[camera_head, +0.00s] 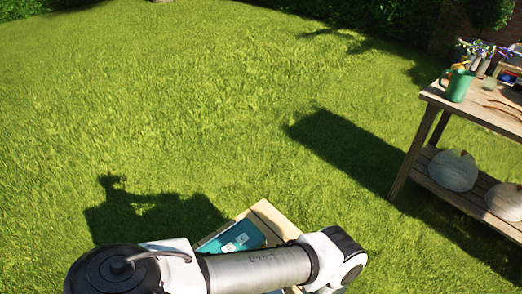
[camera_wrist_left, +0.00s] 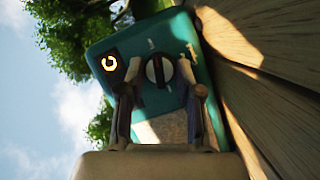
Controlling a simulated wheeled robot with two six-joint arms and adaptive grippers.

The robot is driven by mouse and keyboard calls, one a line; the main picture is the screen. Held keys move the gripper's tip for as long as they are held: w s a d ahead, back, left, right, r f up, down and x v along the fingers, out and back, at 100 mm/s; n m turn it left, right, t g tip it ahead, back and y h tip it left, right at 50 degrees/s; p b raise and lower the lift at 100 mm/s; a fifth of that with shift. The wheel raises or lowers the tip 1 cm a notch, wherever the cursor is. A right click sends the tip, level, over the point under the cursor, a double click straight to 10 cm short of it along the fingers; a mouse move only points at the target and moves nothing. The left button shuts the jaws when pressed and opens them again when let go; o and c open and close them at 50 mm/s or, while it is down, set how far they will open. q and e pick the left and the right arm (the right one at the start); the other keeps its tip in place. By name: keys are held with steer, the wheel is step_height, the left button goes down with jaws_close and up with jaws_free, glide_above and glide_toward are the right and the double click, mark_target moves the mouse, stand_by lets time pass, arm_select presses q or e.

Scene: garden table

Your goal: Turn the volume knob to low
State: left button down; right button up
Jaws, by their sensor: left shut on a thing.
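A teal box-shaped device (camera_head: 235,238) lies on a wooden surface at the bottom of the head view, partly hidden behind my arm. In the left wrist view the same teal device (camera_wrist_left: 115,45) fills the middle, its front panel facing the camera. The fingertips partly cover the knob's edges. My right gripper is in neither view.
A glowing orange ring symbol (camera_wrist_left: 109,63) shows on a dark square beside the knob. Wooden planks (camera_wrist_left: 270,80) run close along the device's right side in the wrist view. A wooden shelf table (camera_head: 436,180) with a green watering can (camera_head: 458,86) stands right; open grass lies between.

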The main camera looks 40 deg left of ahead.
arm_select(q)
steer(key=shift+f+n+t+y, duration=0.1)
steer(key=shift+n+t+y, duration=0.35)
steer(key=shift+n, duration=0.95)
steer(key=c, duration=0.8)
jaws_free()
steer(key=shift+o, duration=0.2)
step_height(320, 180, up, 10)
